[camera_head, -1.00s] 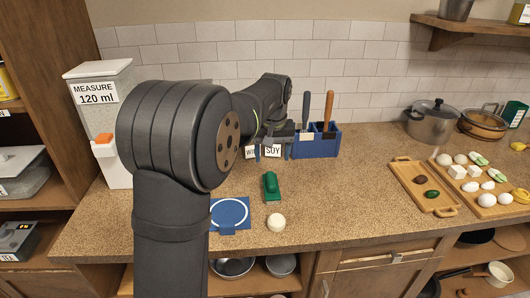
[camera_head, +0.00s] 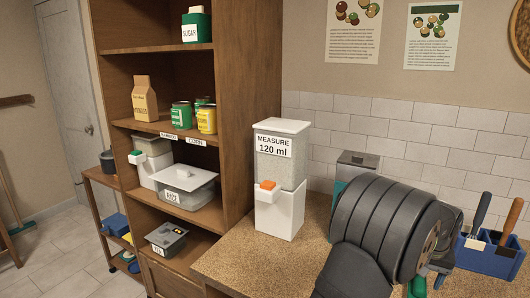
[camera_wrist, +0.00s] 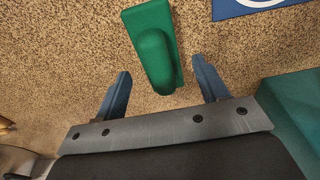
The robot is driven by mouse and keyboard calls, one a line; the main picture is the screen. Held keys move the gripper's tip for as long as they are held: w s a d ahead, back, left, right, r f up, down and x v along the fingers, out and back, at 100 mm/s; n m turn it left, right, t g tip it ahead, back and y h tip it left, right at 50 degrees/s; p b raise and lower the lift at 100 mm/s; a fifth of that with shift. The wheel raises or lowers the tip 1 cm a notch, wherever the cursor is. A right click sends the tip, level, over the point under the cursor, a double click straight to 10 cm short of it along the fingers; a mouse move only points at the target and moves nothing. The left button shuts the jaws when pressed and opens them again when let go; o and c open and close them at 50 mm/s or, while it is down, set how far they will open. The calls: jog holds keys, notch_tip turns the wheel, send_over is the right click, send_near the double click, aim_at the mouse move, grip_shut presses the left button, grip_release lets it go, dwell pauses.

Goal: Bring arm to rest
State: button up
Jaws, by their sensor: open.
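My gripper (camera_wrist: 161,75) shows in the wrist view with its two blue-grey fingers spread apart, nothing held between them. It is over the speckled counter (camera_wrist: 85,45). A green block-like object with a raised grip (camera_wrist: 153,45) lies just beyond the fingertips; I cannot tell the height gap. In the head view my dark arm fills the lower right, bent at a large rounded joint, and largely hides the gripper.
A white dispenser marked 120 ml (camera_head: 280,185) stands left of my arm. A blue holder with handled tools (camera_head: 492,256) is at right. A wooden shelf unit (camera_head: 240,110) stands at left. A blue mat (camera_wrist: 235,7) and teal object (camera_wrist: 295,105) flank the gripper's right side.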

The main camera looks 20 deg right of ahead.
jog(key=shift+r, duration=0.6)
notch_tip(320, 180, down, 4)
jog(key=shift+r, duration=0.1)
notch_tip(320, 180, up, 11)
jog(key=s+a, duration=0.1)
jog(key=f, duration=0.7)
jog(key=w+d+f, duration=0.1)
jog(key=f, duration=0.3)
jog(key=shift+f, duration=0.25)
jog(key=r, duration=0.5)
jog(key=shift+s+r, duration=0.1)
jog(key=shift+s, duration=0.25)
jog(key=s+a+r, duration=0.1)
jog(key=s+r, duration=0.6)
jog(key=s, duration=0.3)
jog(key=w+a+f+n, duration=0.2)
jog(key=w+a+n, duration=0.2)
jog(key=w+a, duration=1.05)
jog(key=w+a+f+n, duration=0.1)
jog(key=w+a+n, duration=0.1)
jog(key=a, duration=0.7)
jog(key=w+a+n+y, duration=0.1)
jog(key=w+a+n, duration=0.2)
jog(key=a, duration=0.6)
jog(key=shift+w+a+f, duration=0.2)
jog(key=shift+w+f, duration=0.15)
jog(key=shift+w, duration=0.15)
